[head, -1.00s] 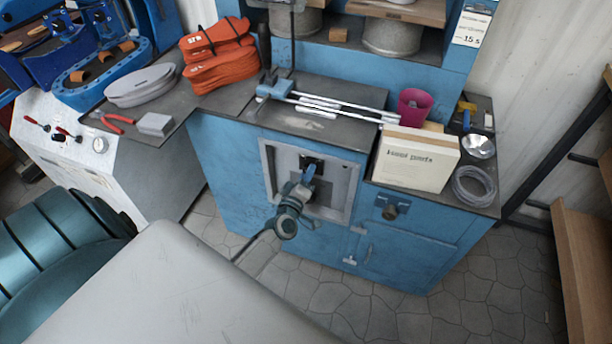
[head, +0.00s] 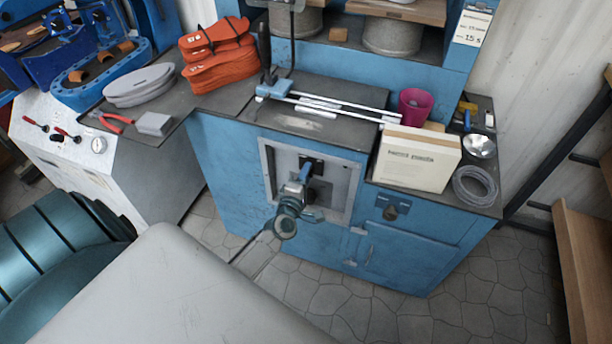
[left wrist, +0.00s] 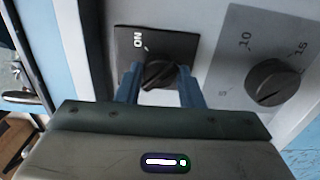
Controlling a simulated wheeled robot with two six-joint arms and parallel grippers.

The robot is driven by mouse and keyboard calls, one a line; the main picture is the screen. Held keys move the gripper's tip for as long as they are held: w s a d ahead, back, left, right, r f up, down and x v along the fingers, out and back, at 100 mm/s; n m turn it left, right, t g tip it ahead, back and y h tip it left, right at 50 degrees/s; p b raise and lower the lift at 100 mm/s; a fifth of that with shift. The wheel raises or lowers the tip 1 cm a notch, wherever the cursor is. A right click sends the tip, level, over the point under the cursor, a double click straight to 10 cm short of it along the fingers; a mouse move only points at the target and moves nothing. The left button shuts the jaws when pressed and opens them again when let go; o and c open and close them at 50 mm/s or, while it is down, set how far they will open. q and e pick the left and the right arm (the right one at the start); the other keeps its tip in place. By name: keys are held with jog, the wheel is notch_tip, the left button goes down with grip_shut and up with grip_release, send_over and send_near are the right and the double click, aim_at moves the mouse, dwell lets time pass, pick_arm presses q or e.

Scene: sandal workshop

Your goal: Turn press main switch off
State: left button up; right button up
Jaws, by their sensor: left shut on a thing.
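The press main switch is a black rotary knob (left wrist: 158,73) on a black plate (left wrist: 170,42) marked "ON" in the left wrist view. My left gripper (left wrist: 160,88) is shut on the knob, with a blue finger on each side of it. The knob's ridge looks slanted in that view; its exact setting is hard to read. In the head view the left gripper (head: 304,176) is at the grey control panel (head: 345,190) on the blue press front, partly covering the switch. My right gripper is not in view.
A second black dial (left wrist: 268,82) with a number scale sits beside the switch. Above the panel, the press top holds metal rods (head: 330,106), a cream box (head: 416,160) and a magenta cup (head: 411,102). Orange sandal parts (head: 215,62) lie on the bench at left.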

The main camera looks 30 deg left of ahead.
pick_arm(q)
jog(key=o, duration=1)
jog(key=shift+c, duration=0.2)
jog(key=v, duration=1.1)
jog(key=shift+b, duration=0.4)
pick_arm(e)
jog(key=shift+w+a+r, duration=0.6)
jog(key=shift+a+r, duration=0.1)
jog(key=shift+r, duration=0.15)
pick_arm(q)
jog(key=shift+w+f, duration=0.1)
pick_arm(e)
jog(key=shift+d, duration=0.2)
